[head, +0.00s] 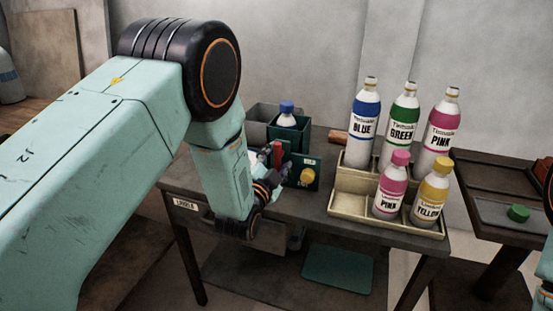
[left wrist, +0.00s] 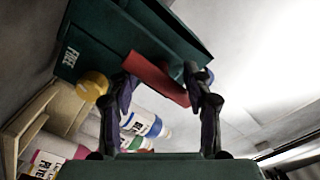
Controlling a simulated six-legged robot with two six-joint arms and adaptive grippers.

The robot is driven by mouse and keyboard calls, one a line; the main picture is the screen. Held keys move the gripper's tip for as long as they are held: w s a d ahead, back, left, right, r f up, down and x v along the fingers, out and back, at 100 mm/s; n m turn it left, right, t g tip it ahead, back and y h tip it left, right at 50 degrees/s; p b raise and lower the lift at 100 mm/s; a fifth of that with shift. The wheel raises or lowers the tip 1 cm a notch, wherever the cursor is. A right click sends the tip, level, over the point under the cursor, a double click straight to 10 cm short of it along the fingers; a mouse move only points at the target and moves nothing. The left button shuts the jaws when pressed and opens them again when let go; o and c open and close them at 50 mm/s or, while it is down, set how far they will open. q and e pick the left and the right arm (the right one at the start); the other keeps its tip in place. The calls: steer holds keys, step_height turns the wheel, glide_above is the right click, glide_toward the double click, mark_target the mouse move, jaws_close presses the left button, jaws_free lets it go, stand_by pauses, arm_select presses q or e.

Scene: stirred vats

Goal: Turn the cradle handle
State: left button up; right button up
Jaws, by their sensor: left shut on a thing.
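The cradle (head: 302,172) is a dark green box on the table, with a yellow knob on its front; it also shows in the left wrist view (left wrist: 95,30). A white bottle with a blue cap (head: 286,115) stands in it. The handle is a red bar (head: 277,152) on the cradle's left side. My left gripper (head: 268,160) is at this handle, partly hidden behind my own arm. In the left wrist view the red handle (left wrist: 155,78) lies between the two dark fingers of the gripper (left wrist: 160,82), which is shut on it. My right gripper is not in view.
A beige stepped rack (head: 345,200) with several labelled bottles stands right of the cradle. A grey bin (head: 262,118) is behind it. Another table (head: 490,212) with a green round piece (head: 518,213) is at right. The table's front edge is close below my left gripper.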

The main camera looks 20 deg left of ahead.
arm_select(q)
steer(key=shift+o, duration=0.9)
steer(key=shift+f+m, duration=0.2)
steer(key=shift+m, duration=0.6)
steer(key=shift+o, duration=0.2)
steer(key=shift+s+f, duration=0.15)
steer(key=o, duration=0.8)
steer(key=shift+o, duration=1.4)
steer(key=shift+r, duration=0.25)
steer(key=s, duration=1.2)
steer(key=shift+a, duration=0.2)
